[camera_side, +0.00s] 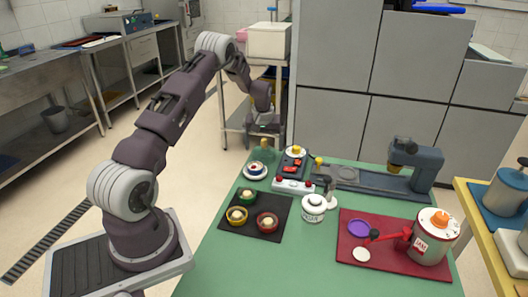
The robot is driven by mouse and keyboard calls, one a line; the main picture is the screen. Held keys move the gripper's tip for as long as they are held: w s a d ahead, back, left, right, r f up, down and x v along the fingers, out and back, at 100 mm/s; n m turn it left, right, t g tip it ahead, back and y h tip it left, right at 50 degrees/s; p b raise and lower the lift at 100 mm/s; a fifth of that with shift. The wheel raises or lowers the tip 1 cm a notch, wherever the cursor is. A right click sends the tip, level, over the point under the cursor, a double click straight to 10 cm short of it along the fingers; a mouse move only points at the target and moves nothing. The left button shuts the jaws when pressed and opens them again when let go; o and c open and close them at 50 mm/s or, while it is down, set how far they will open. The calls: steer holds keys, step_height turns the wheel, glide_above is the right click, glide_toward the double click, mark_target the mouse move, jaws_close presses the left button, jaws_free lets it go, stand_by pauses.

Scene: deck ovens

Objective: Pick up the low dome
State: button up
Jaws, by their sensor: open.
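My gripper (265,140) is above the far left part of the green table (330,268), pointing down and open, with nothing seen between its fingers. I cannot tell for sure which thing is the low dome. On a black mat (276,233) sit small round pieces with pale tops: a green one (247,196), a yellow one (237,215) and a red one (267,222). A small white plate (246,172) with a dark, pale-topped piece lies just below my gripper in the picture. A greenish clear piece (262,151) is close under the fingers.
A red tray (395,262) holds a pot (434,238), a purple ring (359,227) and a white disc (361,254). A grey machine (425,168) stands at the back right. The table's near left is clear.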

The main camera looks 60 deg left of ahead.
steer(key=c, duration=1.1)
step_height(320, 180, up, 9)
steer(key=s+d, duration=0.7)
steer(key=shift+s+f, duration=0.15)
steer(key=shift+f, duration=3.1)
